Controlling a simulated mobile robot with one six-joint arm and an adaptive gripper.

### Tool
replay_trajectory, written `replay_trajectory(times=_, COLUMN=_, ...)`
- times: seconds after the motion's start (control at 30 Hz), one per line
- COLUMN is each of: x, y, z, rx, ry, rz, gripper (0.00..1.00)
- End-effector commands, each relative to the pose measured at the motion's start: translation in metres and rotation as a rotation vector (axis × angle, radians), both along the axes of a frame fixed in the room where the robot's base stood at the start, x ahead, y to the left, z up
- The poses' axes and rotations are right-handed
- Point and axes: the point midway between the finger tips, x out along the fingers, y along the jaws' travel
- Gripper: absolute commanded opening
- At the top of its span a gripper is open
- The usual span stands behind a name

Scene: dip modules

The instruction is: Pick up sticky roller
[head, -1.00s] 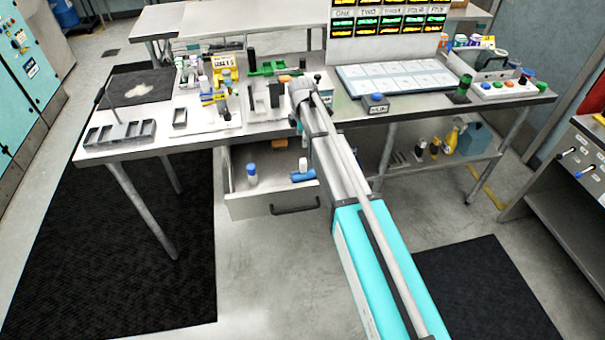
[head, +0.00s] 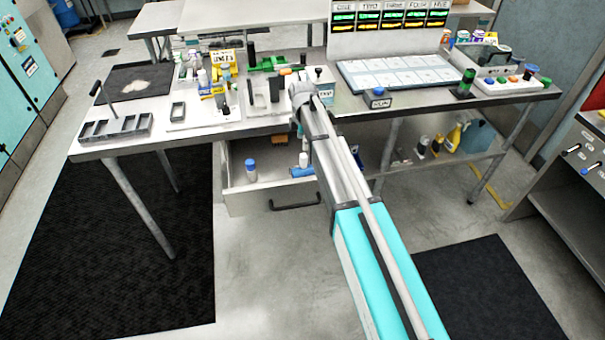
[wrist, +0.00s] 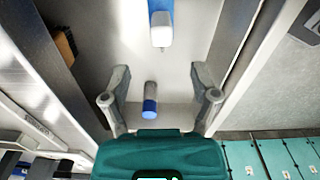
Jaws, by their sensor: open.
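A blue and white piece that looks like the sticky roller (head: 302,172) lies in the open drawer (head: 238,203), partly hidden by my arm. It seems to be the white and blue piece at the top of the wrist view (wrist: 161,30). My gripper (wrist: 159,97) is open and empty above the drawer. In the head view my arm hides it.
The steel table (head: 235,131) overhangs the drawer. On it are a grey divided tray (head: 115,128), a board with small bottles and a blue button box (head: 378,101). The drawer's front wall and handle (head: 296,204) face me. A brown piece (wrist: 66,45) sits near the drawer's inner side.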

Motion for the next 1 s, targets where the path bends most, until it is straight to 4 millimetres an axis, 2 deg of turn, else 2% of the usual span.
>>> replay_trajectory(times=0.03, x=0.0, y=0.0, z=-0.008, rx=0.0, ry=0.0, rz=0.0, gripper=0.77)
replay_trajectory(times=0.5, x=0.0, y=-0.001, z=-0.041, rx=0.0, ry=0.0, rz=-0.001, gripper=0.77)
replay_trajectory(times=1.0, x=0.0, y=-0.001, z=-0.046, rx=0.0, ry=0.0, rz=-0.001, gripper=0.77)
